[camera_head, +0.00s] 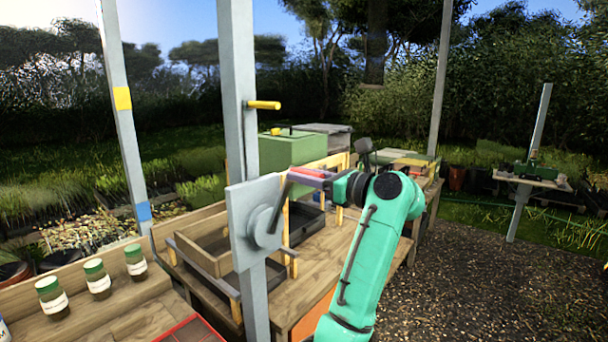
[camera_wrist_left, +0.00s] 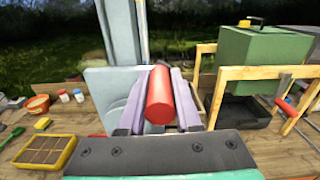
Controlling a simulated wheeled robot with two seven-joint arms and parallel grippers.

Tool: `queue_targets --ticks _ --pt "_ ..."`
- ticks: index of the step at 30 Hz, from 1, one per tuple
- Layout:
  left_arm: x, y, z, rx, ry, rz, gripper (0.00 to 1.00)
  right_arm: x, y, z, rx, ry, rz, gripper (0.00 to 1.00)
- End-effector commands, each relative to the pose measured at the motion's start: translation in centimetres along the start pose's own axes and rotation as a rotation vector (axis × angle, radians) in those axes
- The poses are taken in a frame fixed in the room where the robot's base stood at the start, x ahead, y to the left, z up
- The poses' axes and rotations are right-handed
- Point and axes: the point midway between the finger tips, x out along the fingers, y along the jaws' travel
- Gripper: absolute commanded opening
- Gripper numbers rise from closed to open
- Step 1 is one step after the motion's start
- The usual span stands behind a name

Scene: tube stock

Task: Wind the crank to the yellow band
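The crank has a pale grey plate and round hub (camera_head: 262,226) on a thick grey post. Its grey crank arm (camera_head: 280,207) slants up and right from the hub to a red handle (camera_head: 308,172). My left gripper (camera_head: 318,177) is at the handle; in the left wrist view, its two purple-grey fingers lie along both sides of the red handle (camera_wrist_left: 160,95), closed on it. A yellow band (camera_head: 122,98) is high on the thinner grey post at left, with a blue band (camera_head: 144,212) low on it. My right gripper is not in view.
A yellow peg (camera_head: 263,105) sticks out of the thick post above the crank. Behind stand a wooden bench, a dark tray (camera_wrist_left: 245,110) and a green box (camera_head: 290,149). Several green-lidded jars (camera_head: 98,280) stand at lower left. Gravel ground (camera_head: 470,285) at right is open.

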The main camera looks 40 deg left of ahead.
Motion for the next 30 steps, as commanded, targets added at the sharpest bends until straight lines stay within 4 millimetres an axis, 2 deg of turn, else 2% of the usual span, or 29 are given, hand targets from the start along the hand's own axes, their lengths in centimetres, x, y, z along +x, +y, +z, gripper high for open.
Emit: queue_targets --ticks 1,2,30 --pt "-0.01 -0.02 0.03 0.0 -0.001 -0.001 0.04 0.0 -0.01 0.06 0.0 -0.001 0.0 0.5" --pt "-0.02 -0.02 0.03 0.0 -0.001 -0.001 0.0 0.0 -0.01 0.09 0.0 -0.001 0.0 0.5" --pt "-0.02 -0.01 0.12 -0.003 -0.001 -0.001 0.0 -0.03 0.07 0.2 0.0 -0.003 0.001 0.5"
